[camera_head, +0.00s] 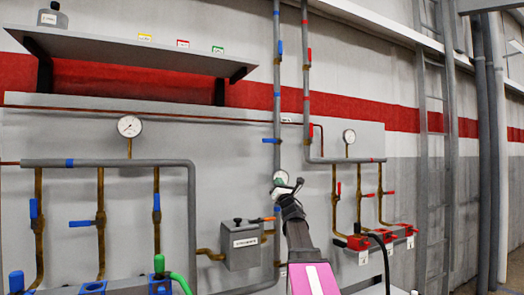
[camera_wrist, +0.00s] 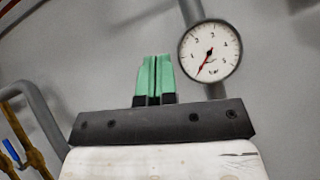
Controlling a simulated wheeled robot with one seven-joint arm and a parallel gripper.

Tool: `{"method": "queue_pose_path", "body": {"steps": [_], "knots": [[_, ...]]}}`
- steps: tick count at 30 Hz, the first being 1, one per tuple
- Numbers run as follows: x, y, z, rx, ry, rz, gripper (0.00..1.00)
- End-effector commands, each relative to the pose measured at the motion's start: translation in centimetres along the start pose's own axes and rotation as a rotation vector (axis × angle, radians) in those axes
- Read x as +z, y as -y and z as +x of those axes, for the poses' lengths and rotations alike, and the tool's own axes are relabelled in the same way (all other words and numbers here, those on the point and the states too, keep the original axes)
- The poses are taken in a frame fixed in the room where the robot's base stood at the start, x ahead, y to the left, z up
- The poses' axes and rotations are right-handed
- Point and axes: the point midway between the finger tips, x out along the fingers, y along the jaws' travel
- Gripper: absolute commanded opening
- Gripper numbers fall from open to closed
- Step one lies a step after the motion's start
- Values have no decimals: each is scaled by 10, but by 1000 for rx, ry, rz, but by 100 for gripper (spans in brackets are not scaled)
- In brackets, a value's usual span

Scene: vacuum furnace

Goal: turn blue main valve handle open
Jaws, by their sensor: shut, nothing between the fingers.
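A blue lever handle (camera_head: 271,140) sticks out sideways to the left across the central vertical pipe, above my gripper. Another blue handle (camera_head: 279,49) lies along the same pipe higher up. I cannot tell for certain which one is the main valve. My gripper (camera_head: 284,184) is raised in front of the wall panel, by a small gauge on that pipe, apart from the blue levers. In the wrist view its green fingertips (camera_wrist: 154,78) are together and empty, left of the round gauge (camera_wrist: 210,51). No main blue handle shows clearly close up there.
Blue handles (camera_head: 82,223) hang on the brown pipes at left, and red handles (camera_head: 339,188) on those at right. A grey box (camera_head: 241,244) with an orange lever is left of my arm. A shelf (camera_head: 130,51) juts out at upper left. A ladder (camera_head: 433,150) stands at right.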

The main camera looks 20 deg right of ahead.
Motion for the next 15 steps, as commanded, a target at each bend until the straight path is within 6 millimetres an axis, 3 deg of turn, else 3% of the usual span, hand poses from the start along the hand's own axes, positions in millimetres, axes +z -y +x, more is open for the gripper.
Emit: {"method": "queue_pose_path", "body": {"steps": [3,6,15], "knots": [[26,-8,12,67,58,-123,0],[37,-12,15,97,86,-181,0],[37,-13,14,98,87,-184,0]]}}
